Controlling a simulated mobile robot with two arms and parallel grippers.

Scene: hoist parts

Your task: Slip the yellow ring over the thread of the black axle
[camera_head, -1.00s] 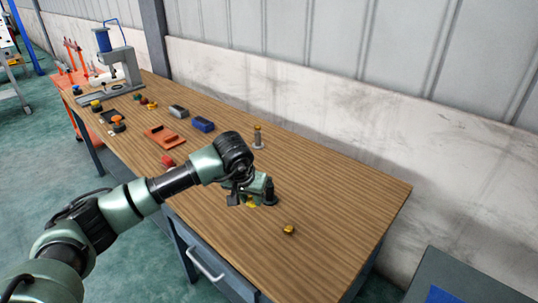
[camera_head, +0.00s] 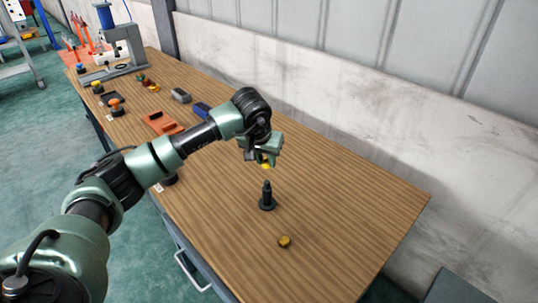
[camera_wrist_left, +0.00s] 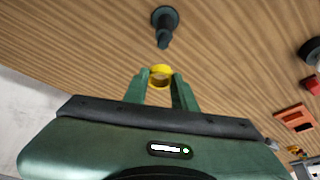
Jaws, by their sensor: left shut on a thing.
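The black axle (camera_head: 267,199) stands upright on the table, its wide base down and thin thread up. In the left wrist view the axle (camera_wrist_left: 164,22) is just ahead of the fingertips. My left gripper (camera_head: 264,162) is shut on the yellow ring (camera_head: 266,166) and holds it above the axle, apart from it. In the left wrist view the ring (camera_wrist_left: 161,69) sits between the fingertips (camera_wrist_left: 161,77), its hole partly visible. Whether the ring is exactly over the thread I cannot tell. My right gripper is not in view.
A small brass-yellow piece (camera_head: 284,242) lies in front of the axle. An orange tray (camera_head: 162,123), a blue block (camera_head: 202,109) and a grey block (camera_head: 181,96) lie further left. A press (camera_head: 122,45) stands at the far end. The table right of the axle is clear.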

